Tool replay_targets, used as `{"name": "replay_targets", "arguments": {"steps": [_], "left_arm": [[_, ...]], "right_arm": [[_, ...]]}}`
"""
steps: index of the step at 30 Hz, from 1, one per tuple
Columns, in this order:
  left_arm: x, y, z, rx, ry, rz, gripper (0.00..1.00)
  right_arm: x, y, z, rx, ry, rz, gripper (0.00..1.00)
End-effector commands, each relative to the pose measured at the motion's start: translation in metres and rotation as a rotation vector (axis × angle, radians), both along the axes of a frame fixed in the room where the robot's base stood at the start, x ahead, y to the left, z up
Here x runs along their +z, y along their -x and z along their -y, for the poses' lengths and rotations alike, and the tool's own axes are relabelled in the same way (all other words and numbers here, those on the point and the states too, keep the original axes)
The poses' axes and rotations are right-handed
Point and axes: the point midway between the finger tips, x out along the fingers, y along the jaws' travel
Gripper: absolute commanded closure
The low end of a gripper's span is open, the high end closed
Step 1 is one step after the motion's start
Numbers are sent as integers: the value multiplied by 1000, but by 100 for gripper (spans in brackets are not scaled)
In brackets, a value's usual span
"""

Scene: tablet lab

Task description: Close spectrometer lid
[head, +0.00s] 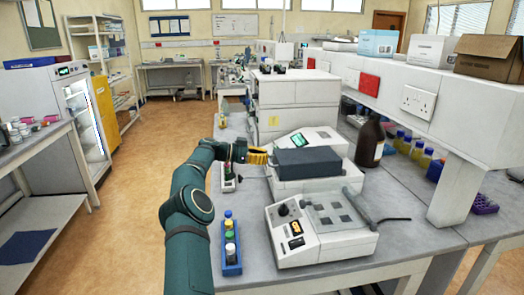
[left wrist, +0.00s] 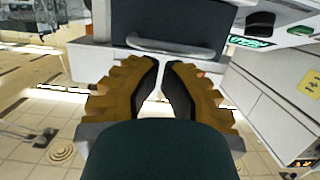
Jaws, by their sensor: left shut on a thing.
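The spectrometer (head: 340,146) is a white bench instrument with a small green screen, standing in the middle of the bench. Its lid (head: 308,161) is a dark grey slab on top; whether a gap is under it I cannot tell. My left gripper (head: 258,157), with yellow fingers, reaches the lid's left side. In the left wrist view the lid (left wrist: 170,18) fills the top middle, with a pale handle bar (left wrist: 172,47) along its near edge. The left gripper (left wrist: 163,66) is shut on the lid at this bar, its exact contact partly hidden. My right gripper is out of view.
A white instrument (head: 320,225) with a probe stands in front. A blue rack of capped vials (head: 231,262) and a smaller rack (head: 229,183) are near the left bench edge. A brown bottle (head: 370,140) stands right of the spectrometer. Open floor lies left.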

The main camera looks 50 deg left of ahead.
Motion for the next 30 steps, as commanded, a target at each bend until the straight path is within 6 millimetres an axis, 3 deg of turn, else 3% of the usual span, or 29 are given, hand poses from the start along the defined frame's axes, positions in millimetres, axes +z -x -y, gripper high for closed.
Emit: {"name": "replay_targets", "arguments": {"steps": [7, 30], "left_arm": [[-13, -5, 0, 0, -1, 0, 100], [-13, -6, 0, 0, 0, 0, 100]], "right_arm": [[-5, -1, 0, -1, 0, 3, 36], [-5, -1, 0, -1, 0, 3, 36]]}}
